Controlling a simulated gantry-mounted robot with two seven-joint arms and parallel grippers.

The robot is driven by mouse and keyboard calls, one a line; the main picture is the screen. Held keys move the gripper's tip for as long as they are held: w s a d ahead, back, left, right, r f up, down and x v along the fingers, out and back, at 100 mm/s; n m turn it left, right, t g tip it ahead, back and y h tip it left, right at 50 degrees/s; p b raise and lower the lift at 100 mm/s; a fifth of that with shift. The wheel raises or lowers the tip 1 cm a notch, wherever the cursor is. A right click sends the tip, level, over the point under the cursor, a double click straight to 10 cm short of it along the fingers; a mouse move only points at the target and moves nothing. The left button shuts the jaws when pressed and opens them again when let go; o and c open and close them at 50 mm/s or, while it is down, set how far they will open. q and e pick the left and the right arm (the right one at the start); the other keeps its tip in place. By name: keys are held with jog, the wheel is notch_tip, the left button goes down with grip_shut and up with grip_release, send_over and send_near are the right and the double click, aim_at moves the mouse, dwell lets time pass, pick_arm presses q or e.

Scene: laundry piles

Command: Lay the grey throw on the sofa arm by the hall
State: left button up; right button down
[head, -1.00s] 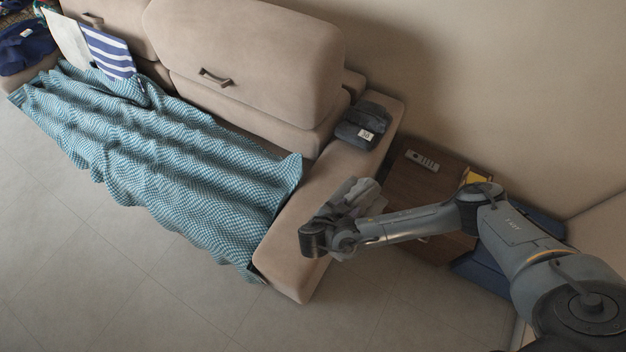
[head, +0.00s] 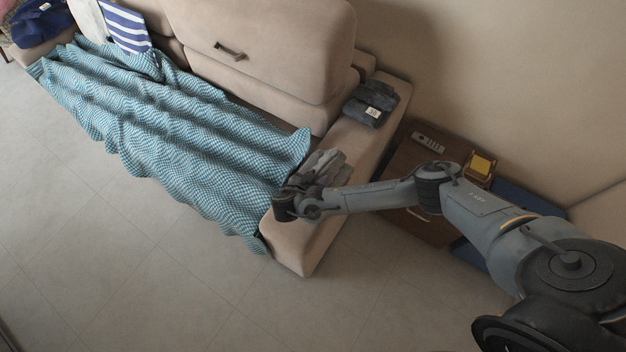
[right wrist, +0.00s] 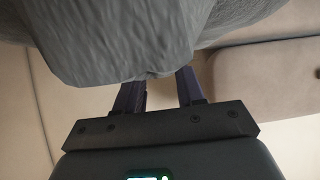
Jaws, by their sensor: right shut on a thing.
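The grey throw (head: 326,163) is a bundled grey cloth in the head view, held in my right gripper (head: 303,181) at the inner edge of the near sofa arm (head: 345,160). In the right wrist view the throw (right wrist: 125,40) fills the top, and the fingers of the right gripper (right wrist: 160,82) run up into its folds, with their tips hidden. I cannot tell whether the throw touches the sofa arm. My left gripper is not in view.
A teal checked blanket (head: 170,130) covers the seat and hangs to the floor. A dark folded garment with a tag (head: 366,106) lies at the back of the sofa arm. Right of it stands a brown side table (head: 400,175) with a remote (head: 428,144) and a yellow-topped object (head: 481,166).

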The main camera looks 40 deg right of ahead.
jog(key=w+f, duration=0.1)
jog(key=w, duration=0.1)
jog(key=shift+w+d+f+b, duration=0.35)
jog(key=shift+f+b, duration=0.6)
jog(key=shift+f, duration=1.35)
jog(key=shift+f, duration=0.2)
jog(key=c, duration=0.7)
grip_release()
jog(key=shift+r, duration=0.15)
